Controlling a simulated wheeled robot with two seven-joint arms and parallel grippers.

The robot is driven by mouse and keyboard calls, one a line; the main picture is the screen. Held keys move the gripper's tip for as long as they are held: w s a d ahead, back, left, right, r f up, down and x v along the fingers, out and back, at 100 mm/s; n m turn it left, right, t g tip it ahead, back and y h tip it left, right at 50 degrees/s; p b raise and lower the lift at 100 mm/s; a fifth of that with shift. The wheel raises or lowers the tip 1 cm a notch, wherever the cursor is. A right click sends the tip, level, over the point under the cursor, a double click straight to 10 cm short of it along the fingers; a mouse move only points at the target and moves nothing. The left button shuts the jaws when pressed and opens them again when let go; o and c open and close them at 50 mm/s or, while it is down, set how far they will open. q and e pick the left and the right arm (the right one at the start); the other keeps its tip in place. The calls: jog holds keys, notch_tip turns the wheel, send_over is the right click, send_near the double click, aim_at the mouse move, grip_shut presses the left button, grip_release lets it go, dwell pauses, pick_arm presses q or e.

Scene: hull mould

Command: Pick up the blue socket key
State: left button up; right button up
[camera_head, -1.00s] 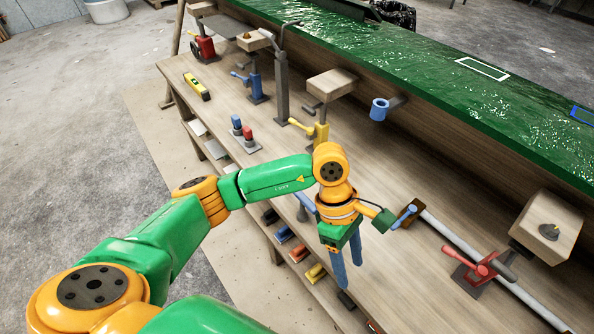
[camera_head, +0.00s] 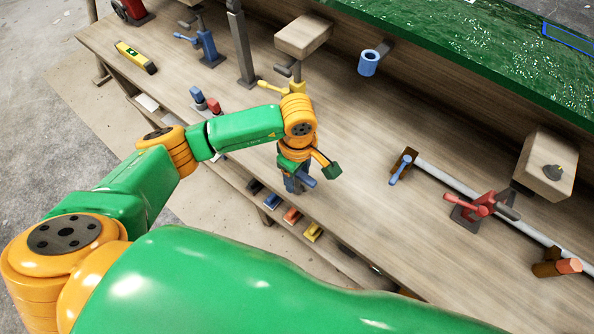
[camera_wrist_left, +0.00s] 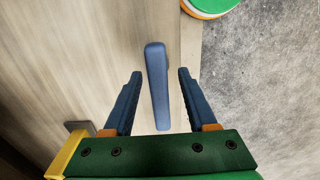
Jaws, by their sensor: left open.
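A blue bar-shaped handle, which looks like the blue socket key (camera_wrist_left: 157,85), lies lengthwise between the fingers of my left gripper (camera_wrist_left: 160,73) in the left wrist view. The fingers are open, with a gap on each side of the bar. Its far end reaches past the fingertips. In the head view my left gripper (camera_head: 293,184) points down at the near edge of the workbench (camera_head: 350,215). A blue bar (camera_head: 307,181) shows there beside the fingers, partly hidden by the gripper. My right gripper is not in view.
A yellow clamp (camera_head: 278,88) stands behind the gripper. Blue and red upright pieces (camera_head: 206,102) stand to its left. A red clamp (camera_head: 478,206) on a long bar lies to the right. Coloured blocks (camera_head: 292,215) sit on a lower shelf. The green hull mould (camera_head: 480,55) is at the back.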

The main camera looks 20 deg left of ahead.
pick_arm(q)
jog(key=shift+a+f, duration=0.1)
jog(key=shift+f, duration=0.4)
grip_shut()
